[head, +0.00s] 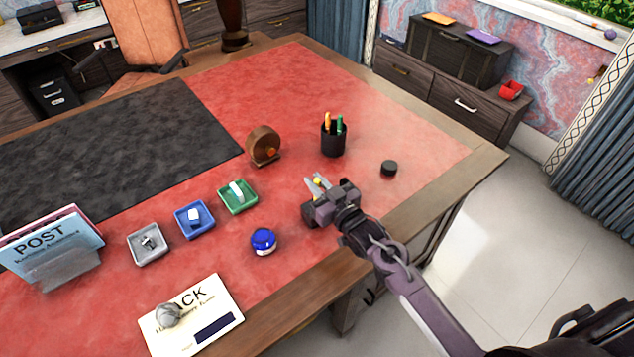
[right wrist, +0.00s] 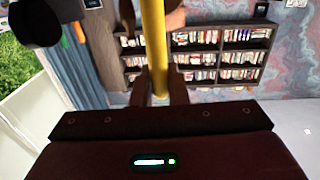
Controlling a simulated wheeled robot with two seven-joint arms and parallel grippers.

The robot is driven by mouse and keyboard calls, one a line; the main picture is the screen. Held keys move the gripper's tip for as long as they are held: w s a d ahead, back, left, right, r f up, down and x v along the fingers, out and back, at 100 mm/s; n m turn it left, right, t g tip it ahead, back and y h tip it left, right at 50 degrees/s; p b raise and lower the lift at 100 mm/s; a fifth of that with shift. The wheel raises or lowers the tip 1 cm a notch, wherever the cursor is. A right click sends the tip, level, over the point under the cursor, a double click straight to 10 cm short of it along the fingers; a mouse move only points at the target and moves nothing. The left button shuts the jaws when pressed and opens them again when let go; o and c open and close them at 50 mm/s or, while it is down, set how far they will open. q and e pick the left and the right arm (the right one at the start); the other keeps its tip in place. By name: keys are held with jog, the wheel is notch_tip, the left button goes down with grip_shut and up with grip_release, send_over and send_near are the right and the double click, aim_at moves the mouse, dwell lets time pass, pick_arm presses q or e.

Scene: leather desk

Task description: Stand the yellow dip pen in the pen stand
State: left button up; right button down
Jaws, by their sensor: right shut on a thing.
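The yellow dip pen (right wrist: 157,45) is between the fingers of my right gripper (right wrist: 158,92), running up out of the top of the right wrist view. In the head view only a small yellow bit of it (head: 317,182) shows at the fingertips. My right gripper (head: 318,184) is shut on the pen over the red desk top, nearer the front edge than the pen stand. The pen stand (head: 334,142) is a black cup, upright, with an orange and a green pen in it. It is apart from the gripper. My left gripper is out of view.
A small black disc (head: 389,168) lies right of the cup. A round wooden object (head: 263,146) stands left of it. Green (head: 252,205), blue (head: 178,222) and grey (head: 146,260) trays and a blue round object (head: 263,241) are left of the gripper. Red surface between gripper and cup is clear.

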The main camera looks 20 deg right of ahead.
jog(key=c, duration=1.4)
grip_release()
jog(key=shift+f, duration=0.1)
jog(key=shift+c, duration=0.2)
jog(key=shift+r, duration=0.2)
jog(key=b+v, duration=0.1)
jog(key=v, duration=1.1)
